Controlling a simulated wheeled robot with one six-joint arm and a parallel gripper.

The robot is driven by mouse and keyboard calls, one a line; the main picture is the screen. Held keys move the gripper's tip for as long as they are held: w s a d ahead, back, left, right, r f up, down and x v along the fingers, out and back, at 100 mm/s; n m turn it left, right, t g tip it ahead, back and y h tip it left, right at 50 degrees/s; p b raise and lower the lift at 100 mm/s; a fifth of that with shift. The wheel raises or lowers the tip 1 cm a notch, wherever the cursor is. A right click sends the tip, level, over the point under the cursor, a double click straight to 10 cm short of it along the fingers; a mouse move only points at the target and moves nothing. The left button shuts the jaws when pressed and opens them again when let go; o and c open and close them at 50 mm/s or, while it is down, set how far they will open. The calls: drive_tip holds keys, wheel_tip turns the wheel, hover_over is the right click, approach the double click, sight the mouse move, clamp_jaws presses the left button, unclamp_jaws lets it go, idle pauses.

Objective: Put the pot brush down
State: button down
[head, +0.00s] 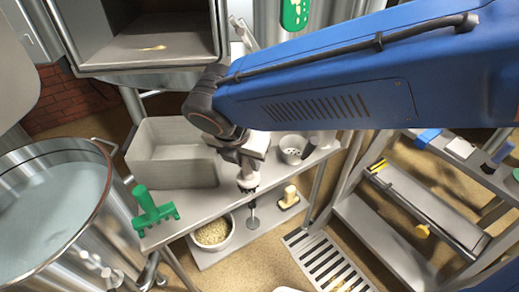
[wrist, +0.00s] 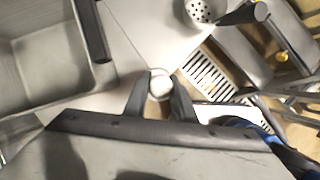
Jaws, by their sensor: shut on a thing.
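My gripper (head: 248,183) points down over the front part of the steel table, right of the sink basin. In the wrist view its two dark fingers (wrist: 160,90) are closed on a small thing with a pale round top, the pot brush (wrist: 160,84). Only its top shows there; the fingers hide its sides.
The sink basin (head: 172,175) is left of the gripper, and a green tool (head: 154,211) lies at the table's left end. A perforated cup (head: 292,149) stands to the right. A bowl of grain (head: 212,234) is on the lower shelf. A steel vat (head: 90,215) stands left.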

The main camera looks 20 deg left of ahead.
drive_tip(key=shift+w+d+f, duration=0.1)
drive_tip(key=shift+w+f, duration=0.5)
drive_tip(key=shift+w, duration=0.8)
drive_tip(key=shift+w+d+f, duration=0.1)
drive_tip(key=shift+w+f, duration=0.45)
drive_tip(key=shift+w, duration=0.9)
drive_tip(key=shift+w+d+f, duration=0.1)
drive_tip(key=shift+w+f, duration=0.5)
drive_tip(key=shift+w, duration=0.8)
drive_tip(key=shift+f, duration=0.15)
drive_tip(key=c, duration=1.5)
unclamp_jaws()
drive_tip(key=shift+v, duration=3.9)
